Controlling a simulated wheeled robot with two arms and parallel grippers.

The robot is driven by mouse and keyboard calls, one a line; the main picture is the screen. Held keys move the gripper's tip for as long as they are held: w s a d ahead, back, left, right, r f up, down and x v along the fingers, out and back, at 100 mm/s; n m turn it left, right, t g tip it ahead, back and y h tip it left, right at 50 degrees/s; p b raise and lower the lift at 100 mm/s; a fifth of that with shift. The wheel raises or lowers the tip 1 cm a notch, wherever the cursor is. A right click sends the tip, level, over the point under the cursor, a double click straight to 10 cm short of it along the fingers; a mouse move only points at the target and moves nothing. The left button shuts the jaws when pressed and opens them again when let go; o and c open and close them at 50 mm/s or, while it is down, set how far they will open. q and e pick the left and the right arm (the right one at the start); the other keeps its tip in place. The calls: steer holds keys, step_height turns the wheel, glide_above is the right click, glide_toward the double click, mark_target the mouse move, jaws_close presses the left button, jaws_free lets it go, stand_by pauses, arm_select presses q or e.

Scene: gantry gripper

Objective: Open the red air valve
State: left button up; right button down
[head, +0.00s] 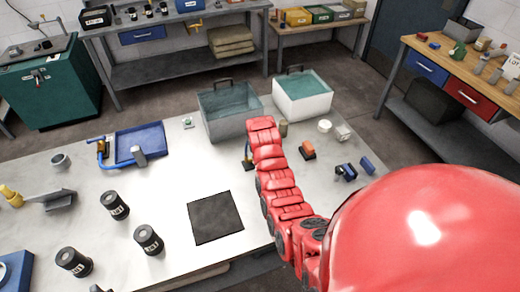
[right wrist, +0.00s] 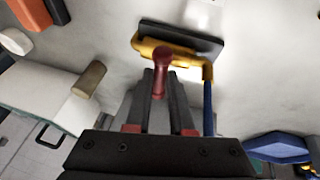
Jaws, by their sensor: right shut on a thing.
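The red air valve (right wrist: 162,57) shows in the right wrist view as a short red handle with a rounded end. It sits by a yellow pipe (right wrist: 178,57) on a dark base, with a blue hose (right wrist: 208,105) running from it. My right gripper (right wrist: 162,85) is shut on the red handle, one finger on each side. In the head view my red right arm reaches over the table and hides the gripper and the handle. A little of the yellow and blue fitting (head: 248,157) shows left of the arm. My left gripper is not in view.
A grey bin (head: 225,115) and a white bin (head: 303,103) stand at the table's back edge. A tan cylinder (head: 283,128) and an orange-topped block (head: 307,150) lie right of the arm. A blue tray (head: 140,143) and black canisters (head: 115,205) are to the left.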

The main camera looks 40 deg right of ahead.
steer(key=shift+f+n+b, duration=0.2)
steer(key=shift+n+b, duration=0.1)
steer(key=n+y+b, duration=0.1)
steer(key=n+b, duration=0.3)
steer(key=b, duration=0.2)
steer(key=n+y+b, duration=0.2)
steer(key=n+b, duration=0.2)
steer(key=b, duration=0.3)
steer(key=n+y+b, duration=0.2)
steer(key=n+b, duration=0.1)
steer(key=b, duration=0.4)
steer(key=shift+s+d+n+t, duration=0.1)
steer(key=shift+d+n+t, duration=0.2)
steer(key=shift+d+n, duration=0.1)
steer(key=shift+s+b, duration=0.1)
steer(key=shift+b, duration=0.5)
steer(key=shift+a+n+y+b, duration=0.1)
steer(key=shift+n+y+b, duration=0.3)
steer(key=shift+n+b, duration=0.3)
steer(key=shift+r+n+g, duration=0.15)
steer(key=shift+n+g, duration=0.25)
steer(key=shift+n, duration=0.2)
steer(key=shift+r+n+y, duration=0.1)
steer(key=shift+n+y, duration=0.3)
steer(key=shift+n, duration=0.2)
steer(key=shift+n+g, duration=0.4)
steer(key=shift+n, duration=0.4)
